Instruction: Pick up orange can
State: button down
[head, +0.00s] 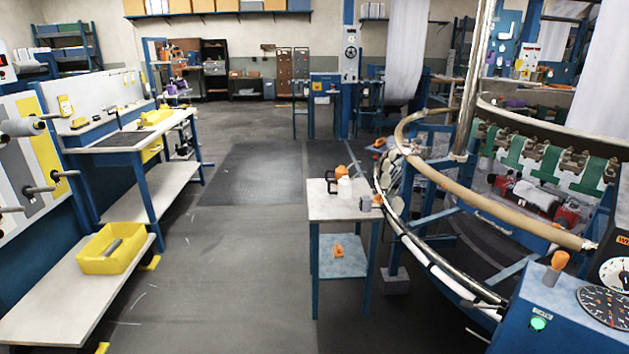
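Several orange things show in the head view, and I cannot tell for sure which is the can. A small orange object (341,171) stands on the top of a small blue-legged table (326,211), partly hidden behind a white bottle (345,187). Another small orange object (338,251) lies on the table's lower shelf. An orange-topped cylindrical piece (559,261) stands on the blue control box at the lower right. My gripper is not in view.
A dark jug-like object (331,182) stands beside the bottle. The circular loom (445,184) stands close on the table's right. A workbench (130,145) and a yellow bin (112,251) are at left. Open grey floor (228,260) lies between.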

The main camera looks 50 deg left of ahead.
aim_at(341, 171)
jog(key=u, duration=1.65)
jog(key=i+j+u, duration=0.15)
jog(key=i+j, duration=0.2)
jog(key=i, duration=0.15)
jog(key=i+j+u, duration=0.15)
jog(key=i+j, duration=0.15)
jog(key=i, duration=0.15)
jog(key=i+j+u, duration=0.1)
jog(key=i+j, duration=0.15)
jog(key=i, duration=0.25)
jog(key=i+j+u, duration=0.15)
jog(key=i, duration=0.4)
